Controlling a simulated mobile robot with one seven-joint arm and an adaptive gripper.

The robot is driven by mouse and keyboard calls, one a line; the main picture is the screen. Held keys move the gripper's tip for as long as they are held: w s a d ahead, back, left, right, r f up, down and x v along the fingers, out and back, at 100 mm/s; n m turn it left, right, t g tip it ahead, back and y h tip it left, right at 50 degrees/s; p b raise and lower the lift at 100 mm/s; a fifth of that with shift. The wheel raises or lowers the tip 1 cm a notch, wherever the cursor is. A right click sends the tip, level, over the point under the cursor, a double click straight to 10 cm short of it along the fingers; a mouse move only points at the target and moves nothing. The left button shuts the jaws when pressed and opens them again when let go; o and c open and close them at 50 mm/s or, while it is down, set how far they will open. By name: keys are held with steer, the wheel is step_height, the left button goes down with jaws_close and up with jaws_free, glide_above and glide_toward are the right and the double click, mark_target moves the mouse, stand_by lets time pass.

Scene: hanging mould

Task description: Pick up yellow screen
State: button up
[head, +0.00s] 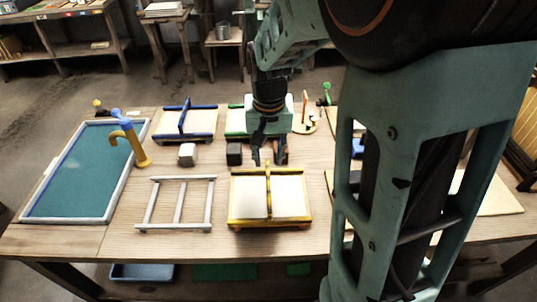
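The yellow screen (290,197) lies flat on the wooden table, front of centre. It has a yellow frame, two pale panels and a raised yellow bar (268,193) running front to back down its middle. My gripper (269,158) points down at the far edge of the screen, near the bar's far end. Its two fingers are apart with nothing visible held between them. I cannot tell how high the fingertips are above the bar.
A grey slatted frame (178,203) lies left of the screen. A blue-framed screen (190,124), white block (187,154) and dark block (234,154) are farther back. A teal basin (80,175) with a yellow tap (132,140) is at left. My arm hides much of the right side.

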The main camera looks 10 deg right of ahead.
glide_above(269, 183)
steer(key=f, duration=0.5)
steer(key=shift+s+f, duration=0.25)
steer(key=shift+f, duration=0.15)
steer(key=shift+w+f+b, duration=0.15)
steer(key=shift+f+b, duration=0.05)
steer(key=shift+f, duration=1.25)
steer(key=shift+w+f+b, duration=0.15)
steer(key=shift+f, duration=1.25)
steer(key=shift+c, duration=0.4)
jaws_close()
